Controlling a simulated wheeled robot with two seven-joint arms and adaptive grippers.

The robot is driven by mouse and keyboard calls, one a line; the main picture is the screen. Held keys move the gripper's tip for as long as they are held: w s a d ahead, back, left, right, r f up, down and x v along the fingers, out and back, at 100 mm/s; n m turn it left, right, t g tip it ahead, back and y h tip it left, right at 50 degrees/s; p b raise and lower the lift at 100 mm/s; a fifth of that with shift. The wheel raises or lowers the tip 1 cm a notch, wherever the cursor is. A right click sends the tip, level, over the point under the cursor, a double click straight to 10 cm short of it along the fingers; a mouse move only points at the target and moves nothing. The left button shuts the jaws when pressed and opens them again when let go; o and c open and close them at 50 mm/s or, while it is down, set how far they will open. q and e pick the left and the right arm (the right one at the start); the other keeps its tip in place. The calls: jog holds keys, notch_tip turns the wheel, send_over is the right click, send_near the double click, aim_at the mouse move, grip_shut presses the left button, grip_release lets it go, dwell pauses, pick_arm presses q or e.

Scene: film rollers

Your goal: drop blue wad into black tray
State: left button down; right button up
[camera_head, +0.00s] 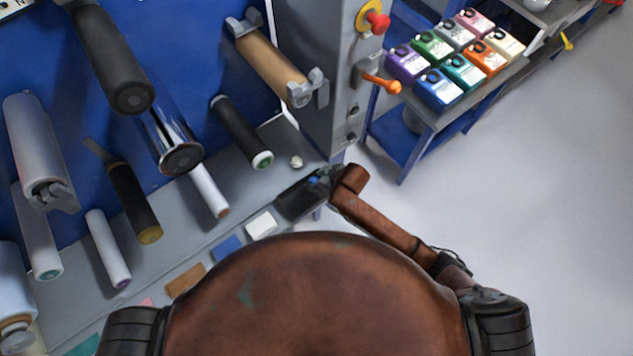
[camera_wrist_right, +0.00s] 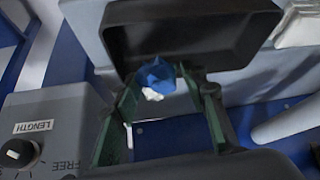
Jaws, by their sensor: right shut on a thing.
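The black tray (camera_head: 297,200) sits at the right end of the grey bench ledge in the head view. In the right wrist view the tray (camera_wrist_right: 200,35) fills the top middle. The blue wad (camera_wrist_right: 155,74) is crumpled and sits between the fingertips of my right gripper (camera_wrist_right: 161,82), just below the tray's edge in that picture. In the head view my right gripper (camera_head: 323,178) is over the tray's right end, and the wad (camera_head: 314,182) shows as a small blue patch. Whether the wad touches the tray cannot be told. My left gripper is not in view.
A white wad (camera_head: 296,161) lies on the ledge behind the tray. White (camera_head: 261,225) and blue (camera_head: 227,248) pads lie to its left. Several rollers hang on the blue panel. A grey post (camera_head: 325,70) with knobs rises behind.

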jog(key=shift+f, duration=0.9)
jog(key=shift+f, duration=0.55)
jog(key=o, duration=0.8)
jog(key=shift+r, duration=0.35)
jog(key=p+v, duration=0.3)
jog(key=v, duration=0.9)
jog(key=shift+r, duration=0.3)
